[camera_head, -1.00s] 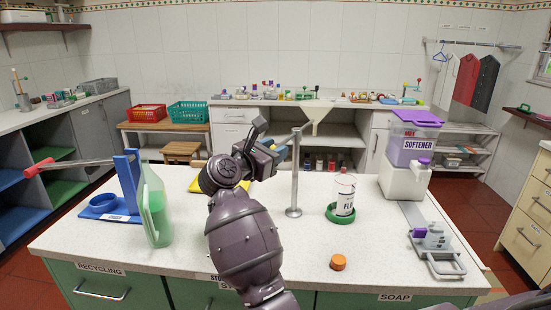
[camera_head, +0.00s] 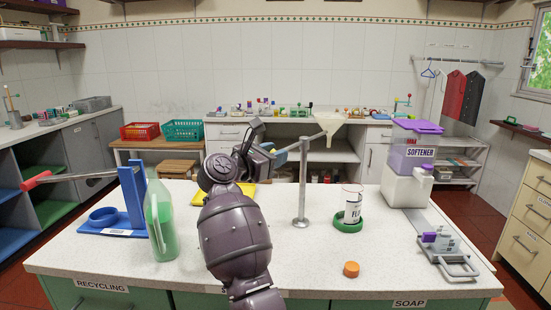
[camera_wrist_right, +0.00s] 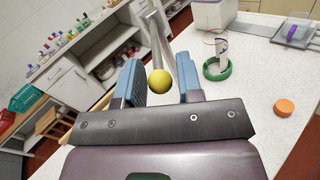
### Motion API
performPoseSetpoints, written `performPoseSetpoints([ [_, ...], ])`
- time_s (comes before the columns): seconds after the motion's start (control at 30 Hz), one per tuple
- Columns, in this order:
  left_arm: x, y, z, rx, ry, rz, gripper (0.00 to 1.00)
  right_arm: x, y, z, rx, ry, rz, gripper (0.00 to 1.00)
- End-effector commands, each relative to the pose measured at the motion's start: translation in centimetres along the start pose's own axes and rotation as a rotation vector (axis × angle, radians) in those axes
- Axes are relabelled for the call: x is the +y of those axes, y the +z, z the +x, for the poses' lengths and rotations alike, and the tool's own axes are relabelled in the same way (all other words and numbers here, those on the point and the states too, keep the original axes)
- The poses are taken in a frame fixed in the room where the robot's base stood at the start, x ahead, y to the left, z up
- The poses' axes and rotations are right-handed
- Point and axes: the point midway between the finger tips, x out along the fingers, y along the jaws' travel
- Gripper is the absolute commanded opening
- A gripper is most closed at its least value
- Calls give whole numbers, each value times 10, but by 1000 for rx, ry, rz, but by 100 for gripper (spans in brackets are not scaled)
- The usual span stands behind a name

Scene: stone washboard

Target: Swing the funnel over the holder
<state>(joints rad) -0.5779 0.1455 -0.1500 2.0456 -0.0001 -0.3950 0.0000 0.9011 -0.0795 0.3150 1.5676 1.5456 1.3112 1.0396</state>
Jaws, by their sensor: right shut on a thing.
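The cream funnel (camera_head: 330,124) hangs on a swing arm at the top of a grey post (camera_head: 302,185). It is up behind and left of the green ring holder (camera_head: 347,225), not over it. A clear container with a printed label (camera_head: 353,203) stands in the holder. My right gripper (camera_head: 283,152) is left of the post. In the right wrist view its blue fingers (camera_wrist_right: 160,85) are shut around a yellow ball knob (camera_wrist_right: 159,84), beside the grey bars of the stand. My left gripper is out of view.
A green bottle (camera_head: 162,225) and blue stand (camera_head: 128,205) are on the left. An orange cap (camera_head: 351,269) lies in front of the holder. The softener dispenser (camera_head: 412,165) and a grey latch device (camera_head: 445,252) are on the right.

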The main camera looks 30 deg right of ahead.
Motion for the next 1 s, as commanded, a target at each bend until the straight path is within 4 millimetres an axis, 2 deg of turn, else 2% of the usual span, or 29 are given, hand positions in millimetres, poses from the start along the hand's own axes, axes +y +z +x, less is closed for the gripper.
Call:
performPoseSetpoints([
  [0.7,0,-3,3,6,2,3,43,6,1,0,0,6,2,0],
  [0.73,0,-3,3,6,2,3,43,6,1,0,0,6,2,35],
  [0.9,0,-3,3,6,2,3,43,5,0,0,0,5,2,58],
  [1.0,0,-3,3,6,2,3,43,5,0,0,0,4,1,58],
])
